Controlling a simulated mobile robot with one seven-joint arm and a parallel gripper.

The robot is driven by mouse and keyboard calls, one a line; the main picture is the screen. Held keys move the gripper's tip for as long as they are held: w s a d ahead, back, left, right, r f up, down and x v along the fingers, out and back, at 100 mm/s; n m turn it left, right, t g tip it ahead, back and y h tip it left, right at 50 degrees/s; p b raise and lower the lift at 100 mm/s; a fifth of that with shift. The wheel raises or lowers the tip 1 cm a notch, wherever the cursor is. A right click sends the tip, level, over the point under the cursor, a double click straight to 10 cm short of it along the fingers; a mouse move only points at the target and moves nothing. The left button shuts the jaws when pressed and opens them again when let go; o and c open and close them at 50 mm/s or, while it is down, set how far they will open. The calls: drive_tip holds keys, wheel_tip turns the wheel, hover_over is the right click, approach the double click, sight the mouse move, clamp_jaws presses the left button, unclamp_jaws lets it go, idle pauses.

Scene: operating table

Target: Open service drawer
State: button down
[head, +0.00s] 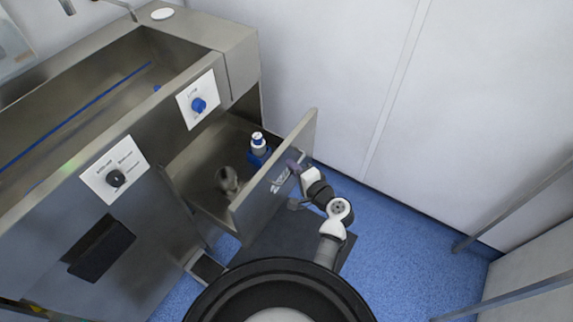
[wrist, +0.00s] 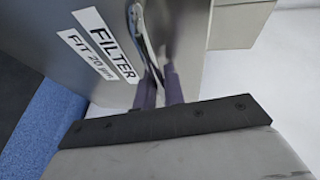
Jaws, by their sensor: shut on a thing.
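The service drawer (head: 245,205) is pulled out from the steel sink unit and stands open in the head view. Inside it are a small white and blue bottle (head: 258,141) in a blue holder and a rounded metal part (head: 227,180). My gripper (head: 293,165) is at the outer face of the drawer front. In the wrist view, my gripper's purple fingers (wrist: 160,88) are shut on the drawer handle (wrist: 148,42), beside the FILTER label (wrist: 103,43). The fingertips are partly hidden by the handle and the drawer's edge.
The steel sink unit (head: 140,215) fills the left side, with a black knob (head: 116,179) and a blue knob (head: 198,105) on white plates. A white wall (head: 330,70) stands behind the drawer.

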drive_tip(key=s+d, duration=0.5)
drive_tip(key=d, duration=0.1)
drive_tip(key=shift+d+b, duration=0.35)
drive_tip(key=shift+d, duration=0.05)
drive_tip(key=c, duration=1.8)
unclamp_jaws()
drive_tip(key=shift+o, duration=0.2)
drive_tip(key=b+v, duration=0.2)
drive_tip(key=v, duration=1.1)
drive_tip(key=shift+s+d, duration=0.2)
drive_tip(key=shift+s, duration=0.15)
drive_tip(key=shift+w, duration=0.1)
